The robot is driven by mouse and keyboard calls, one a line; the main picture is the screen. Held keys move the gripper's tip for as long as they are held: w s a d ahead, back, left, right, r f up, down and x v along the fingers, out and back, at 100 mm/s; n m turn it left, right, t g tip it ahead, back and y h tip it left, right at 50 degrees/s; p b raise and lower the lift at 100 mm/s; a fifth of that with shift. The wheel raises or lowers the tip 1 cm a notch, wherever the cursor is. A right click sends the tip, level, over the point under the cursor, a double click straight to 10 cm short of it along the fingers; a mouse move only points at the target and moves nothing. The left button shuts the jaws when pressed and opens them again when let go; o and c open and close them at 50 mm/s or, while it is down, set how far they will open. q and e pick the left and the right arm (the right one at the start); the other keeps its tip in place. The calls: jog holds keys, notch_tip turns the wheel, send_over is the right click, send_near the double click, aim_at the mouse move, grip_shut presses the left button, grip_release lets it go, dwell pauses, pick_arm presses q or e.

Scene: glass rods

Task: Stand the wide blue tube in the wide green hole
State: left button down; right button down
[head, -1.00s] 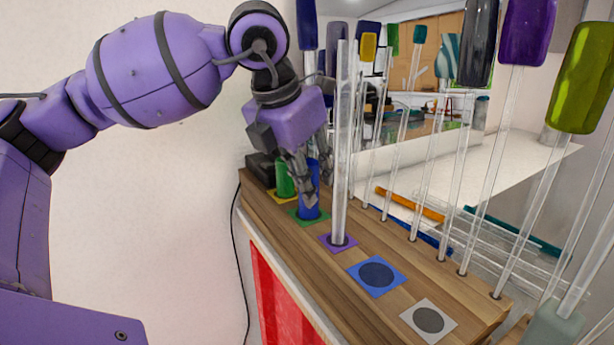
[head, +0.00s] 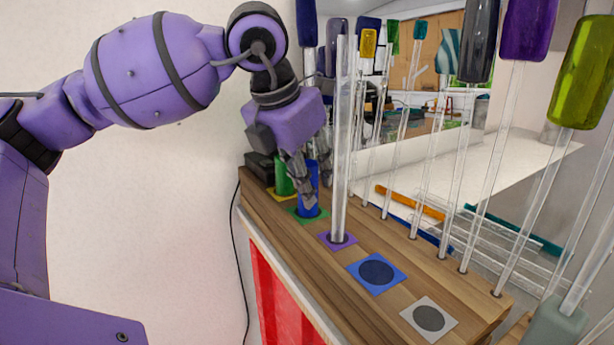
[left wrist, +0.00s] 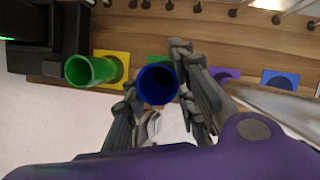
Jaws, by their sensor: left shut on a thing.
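My left gripper (head: 308,188) is shut on the wide blue tube (head: 309,208), with a finger on each side of it. The tube is upright, and its lower end is at the green-framed hole (head: 293,211) near the far end of the wooden block. I cannot tell how deep it sits, because the fingers and the tube hide the hole. In the left wrist view I look into the blue tube's open top (left wrist: 158,84) between the fingers, with a strip of the green frame (left wrist: 158,59) behind it. My right gripper is not in view.
A green tube (head: 283,178) stands in the yellow-framed hole beside the blue one. A tall clear tube (head: 341,150) stands in the purple-framed hole. The blue-framed (head: 377,272) and grey-framed (head: 429,317) holes are empty. Clear rods with coloured tops line the block's right edge.

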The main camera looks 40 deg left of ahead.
pick_arm(q)
jog(key=shift+f, duration=0.3)
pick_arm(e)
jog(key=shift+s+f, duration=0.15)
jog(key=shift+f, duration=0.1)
pick_arm(q)
jog(key=c, duration=1.7)
grip_release()
jog(key=shift+r, duration=0.1)
